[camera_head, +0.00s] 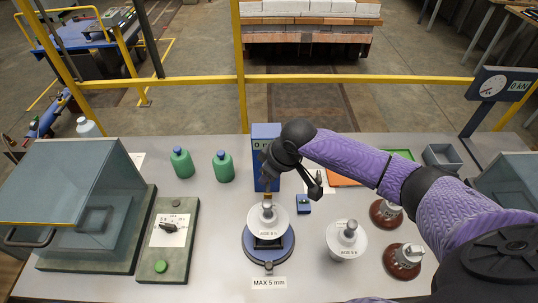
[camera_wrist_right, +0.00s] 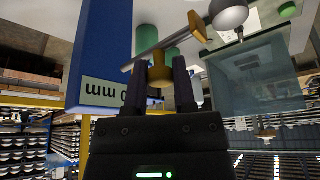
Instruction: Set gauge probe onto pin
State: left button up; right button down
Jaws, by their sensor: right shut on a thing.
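The gauge is a tall blue column (camera_head: 264,188) with a 0 mm display; in the wrist view its blue side (camera_wrist_right: 103,45) fills the left. My right gripper (camera_wrist_right: 170,75) is shut on the brass part of the gauge probe (camera_wrist_right: 153,70). A thin grey rod leads from there to a brass tip (camera_wrist_right: 197,27). The pin's grey rounded head (camera_wrist_right: 230,14) appears beside the tip, with a narrow gap in that view. In the head view, the pin (camera_head: 267,207) stands upright on a white insulator disc (camera_head: 256,222) in a blue stand, below my right gripper. The wrist hides its fingers there.
A second white insulator (camera_head: 345,240) and brown ones (camera_head: 403,262) stand to the right. Green bottles (camera_head: 223,166), a switch panel (camera_head: 172,245) and a lidded box (camera_head: 75,185) are at left.

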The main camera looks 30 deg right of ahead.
jog(key=shift+r, duration=0.15)
jog(key=c, duration=0.7)
grip_release()
jog(key=shift+o, duration=1.4)
jog(key=p+v, duration=0.2)
jog(key=v, duration=0.7)
jog(key=shift+s+r, duration=0.25)
jog(key=shift+d, duration=0.15)
